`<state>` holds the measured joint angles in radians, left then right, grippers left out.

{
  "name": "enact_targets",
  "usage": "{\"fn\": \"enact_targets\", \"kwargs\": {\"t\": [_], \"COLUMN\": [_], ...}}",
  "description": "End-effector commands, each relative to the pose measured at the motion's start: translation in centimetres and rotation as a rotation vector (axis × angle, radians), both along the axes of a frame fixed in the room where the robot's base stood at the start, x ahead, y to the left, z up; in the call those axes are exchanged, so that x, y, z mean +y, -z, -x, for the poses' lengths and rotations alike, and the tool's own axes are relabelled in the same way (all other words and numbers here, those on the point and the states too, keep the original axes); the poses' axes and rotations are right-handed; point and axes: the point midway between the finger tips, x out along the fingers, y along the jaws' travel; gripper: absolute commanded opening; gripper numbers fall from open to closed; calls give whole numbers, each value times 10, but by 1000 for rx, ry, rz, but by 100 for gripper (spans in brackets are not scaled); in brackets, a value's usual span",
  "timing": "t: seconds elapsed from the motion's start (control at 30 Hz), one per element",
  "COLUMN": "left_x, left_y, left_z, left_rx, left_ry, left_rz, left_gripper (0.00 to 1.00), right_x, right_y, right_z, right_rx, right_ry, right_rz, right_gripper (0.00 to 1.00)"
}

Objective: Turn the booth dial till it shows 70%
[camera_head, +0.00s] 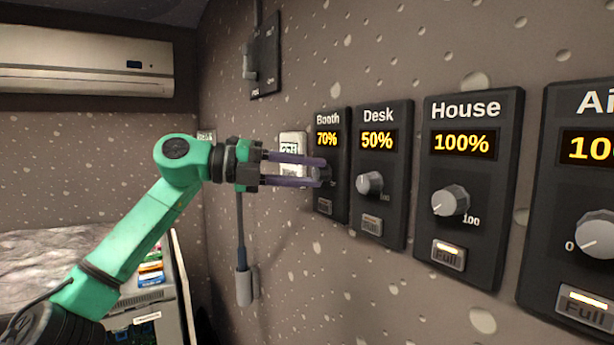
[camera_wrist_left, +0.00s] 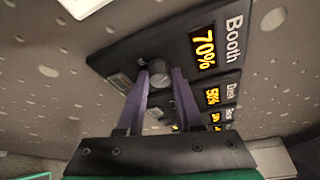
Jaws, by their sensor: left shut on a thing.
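The booth panel (camera_head: 333,205) is a dark wall plate labelled Booth, and its display (camera_head: 327,139) reads 70%. The same reading shows on the booth display in the left wrist view (camera_wrist_left: 204,48). My left gripper (camera_head: 322,170) comes in from the left and its two purple fingers are shut on the booth dial (camera_wrist_left: 158,68), a grey round knob. In the head view the fingers mostly hide the dial. My right gripper is not in view.
To the right are the Desk panel (camera_head: 399,214) at 50%, the House panel (camera_head: 485,262) at 100% and a partly cut-off panel (camera_head: 558,225). A white wall plate (camera_head: 291,140) is just left of the booth panel. A dark switch box (camera_head: 266,60) is above.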

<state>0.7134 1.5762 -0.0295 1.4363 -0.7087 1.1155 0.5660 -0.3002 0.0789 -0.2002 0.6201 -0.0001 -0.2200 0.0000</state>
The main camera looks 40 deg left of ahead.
Motion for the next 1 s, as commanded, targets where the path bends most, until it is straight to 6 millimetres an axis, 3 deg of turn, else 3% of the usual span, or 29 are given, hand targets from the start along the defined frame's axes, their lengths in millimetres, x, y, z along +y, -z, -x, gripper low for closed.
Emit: {"fn": "enact_targets", "kwargs": {"t": [0.43, 0.47, 0.53, 0.87, 1.0], "left_x": [0, 0, 0, 1, 13], "left_y": [1, 1, 1, 1, 3], "left_z": [0, 0, 0, 1, 14], "left_rx": [5, 5, 5, 4, 2], "left_ry": [1, 1, 1, 0, -5], "left_rz": [12, 12, 12, 11, 11], "left_gripper": [0, 39, 65, 65, 65], "right_x": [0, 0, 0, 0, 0], "right_y": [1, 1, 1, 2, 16], "right_z": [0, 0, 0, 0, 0], "right_rx": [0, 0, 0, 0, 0], "right_ry": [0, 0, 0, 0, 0], "right_rz": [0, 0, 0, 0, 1], "right_gripper": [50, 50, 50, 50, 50]}}
